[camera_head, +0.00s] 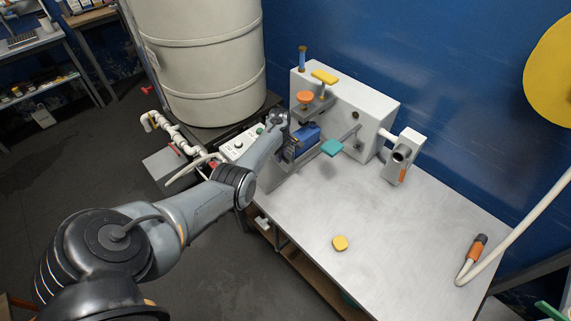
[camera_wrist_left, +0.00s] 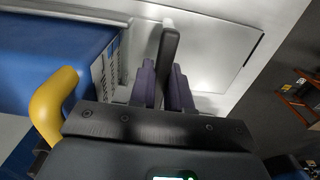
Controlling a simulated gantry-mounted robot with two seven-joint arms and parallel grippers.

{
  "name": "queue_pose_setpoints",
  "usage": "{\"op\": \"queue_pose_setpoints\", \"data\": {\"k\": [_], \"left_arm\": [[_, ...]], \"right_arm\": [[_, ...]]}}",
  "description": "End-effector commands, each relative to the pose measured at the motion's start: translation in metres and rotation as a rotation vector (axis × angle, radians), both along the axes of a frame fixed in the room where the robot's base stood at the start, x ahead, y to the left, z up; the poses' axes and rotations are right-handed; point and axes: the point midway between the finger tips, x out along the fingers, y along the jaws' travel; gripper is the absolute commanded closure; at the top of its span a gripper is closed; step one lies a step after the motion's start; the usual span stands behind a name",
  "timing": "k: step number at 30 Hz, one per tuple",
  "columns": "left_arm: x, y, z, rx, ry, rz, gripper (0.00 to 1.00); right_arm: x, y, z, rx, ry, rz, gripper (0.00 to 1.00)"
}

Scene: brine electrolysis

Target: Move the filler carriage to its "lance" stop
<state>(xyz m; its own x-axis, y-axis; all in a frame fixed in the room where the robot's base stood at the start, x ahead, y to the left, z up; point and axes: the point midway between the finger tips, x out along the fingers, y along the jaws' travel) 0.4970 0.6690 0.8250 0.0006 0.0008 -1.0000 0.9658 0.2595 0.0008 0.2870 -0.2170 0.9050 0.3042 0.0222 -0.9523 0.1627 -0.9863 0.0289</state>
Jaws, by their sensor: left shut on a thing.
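The white filler machine (camera_head: 345,105) stands at the back of the metal bench, with orange and yellow knobs on it. A blue block (camera_head: 307,137), which seems to be on the carriage, sits low at its front left; I cannot make out the carriage's outline. My left gripper (camera_head: 288,150) is beside the blue block, partly hidden by its own wrist. In the left wrist view, its purple fingers (camera_wrist_left: 163,84) are shut on a dark grey upright bar (camera_wrist_left: 170,45). The blue body (camera_wrist_left: 55,50) with a yellow handle (camera_wrist_left: 52,103) is just left of the fingers. Stop labels are not readable.
A teal tab (camera_head: 332,147) sticks out in front of the machine. A white and orange nozzle unit (camera_head: 402,158) stands to its right. A yellow piece (camera_head: 340,243) lies on the bench (camera_head: 390,240), which is mostly clear. A large beige tank (camera_head: 205,60) stands behind my arm.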

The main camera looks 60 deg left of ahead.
Motion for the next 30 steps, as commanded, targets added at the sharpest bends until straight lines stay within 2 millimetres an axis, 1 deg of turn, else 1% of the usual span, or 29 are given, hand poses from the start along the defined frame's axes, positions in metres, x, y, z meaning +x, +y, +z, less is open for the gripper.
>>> {"op": "queue_pose_setpoints", "data": {"k": [11,12,15,25,28,30], "left_arm": [[-0.001,0.002,0.000,0.000,0.001,0.003,1.00],[-0.001,0.002,0.000,0.000,0.001,0.003,0.76],[-0.001,0.002,0.000,0.000,0.001,0.003,0.62],[-0.001,0.002,0.002,0.000,0.001,0.003,0.62],[-0.001,0.002,0.010,0.001,0.001,0.003,0.62],[0.000,0.002,0.018,0.001,0.000,0.003,0.62]], "right_arm": [[0.000,0.000,-0.001,-0.001,-0.001,0.000,0.57],[0.000,0.000,-0.001,-0.001,-0.001,0.001,0.57],[0.000,-0.001,-0.001,-0.004,-0.002,0.002,0.57],[0.000,-0.002,0.001,-0.010,-0.002,0.006,0.57],[0.000,-0.002,0.004,-0.009,-0.002,0.006,0.57],[0.000,-0.002,0.009,-0.009,-0.002,0.006,0.57]]}}
